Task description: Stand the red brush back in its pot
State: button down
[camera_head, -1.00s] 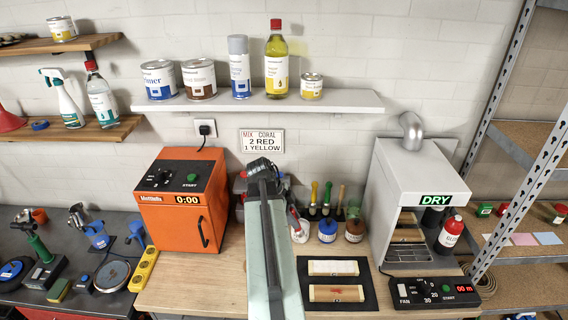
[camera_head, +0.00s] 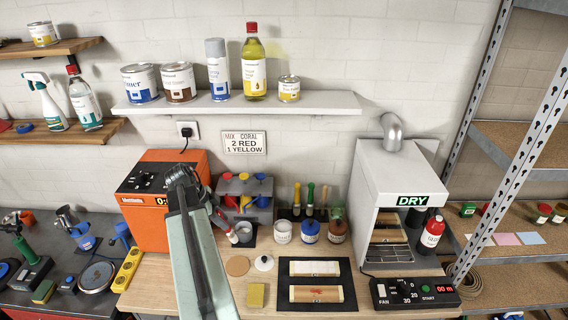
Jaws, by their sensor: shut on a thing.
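My gripper (camera_head: 206,202) is shut on the red brush (camera_head: 222,221), just right of the orange machine. The brush slants down to the right, and its lower end is near a small pale cup on a dark stand (camera_head: 244,232). I cannot tell whether it touches the cup. To the right, on the bench, stand a white-labelled pot (camera_head: 283,232), a blue-labelled pot (camera_head: 310,231) and a brown pot (camera_head: 337,231). I cannot tell which is the red brush's own pot. My arm hides part of the bench and of the orange machine.
The drying cabinet (camera_head: 395,190) is at right. A black mat with panels (camera_head: 317,303), a yellow sponge (camera_head: 256,296) and a cork disc (camera_head: 237,265) lie in front.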

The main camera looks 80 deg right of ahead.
jog(key=s+d+r+p, duration=0.1)
jog(key=s+d+p, duration=0.1)
jog(key=s+d, duration=0.3)
jog(key=s+d+r+t+y+p, duration=0.1)
jog(key=s+d, duration=0.5)
jog(key=d, duration=0.8)
jog(key=s+d+r+t+y+p, duration=0.1)
jog(key=s+d+r+p, duration=0.2)
jog(key=s+d, duration=0.3)
jog(key=d, duration=0.4)
jog(key=shift+s+m, duration=0.15)
jog(key=shift+m, duration=0.25)
notch_tip(320, 180, down, 12)
jog(key=b, duration=1.1)
jog(key=shift+r, duration=0.15)
